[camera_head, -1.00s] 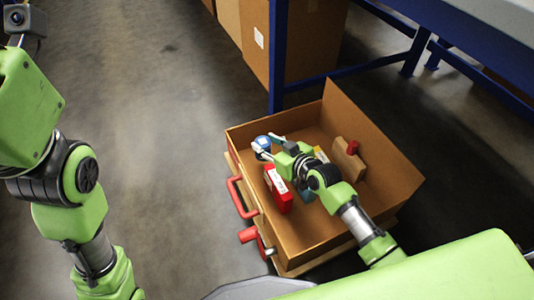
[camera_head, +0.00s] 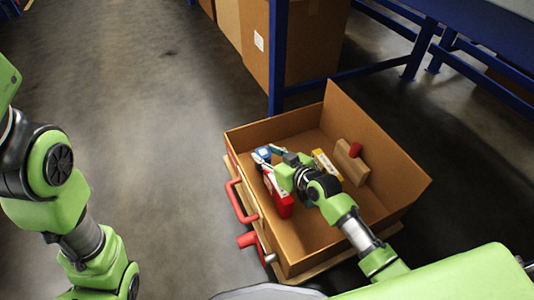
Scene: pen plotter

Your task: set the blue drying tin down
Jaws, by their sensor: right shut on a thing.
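The blue drying tin (camera_head: 264,153) is small, blue with a pale part, and sits at the left inner side of the open cardboard box (camera_head: 303,244). My right gripper (camera_head: 268,155) reaches into the box from the lower right, with its fingers around the tin, shut on it. The gripper covers part of the tin, and I cannot tell whether its underside touches the box floor. My left arm stands at the left edge; its gripper is out of the picture.
In the box are a red item (camera_head: 283,204) with a white label, a yellow packet (camera_head: 327,165) and a brown block (camera_head: 351,161) with a red part. Red handles (camera_head: 241,202) stick out at its left. A blue frame (camera_head: 279,60) and cartons (camera_head: 317,40) stand behind. The left floor is clear.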

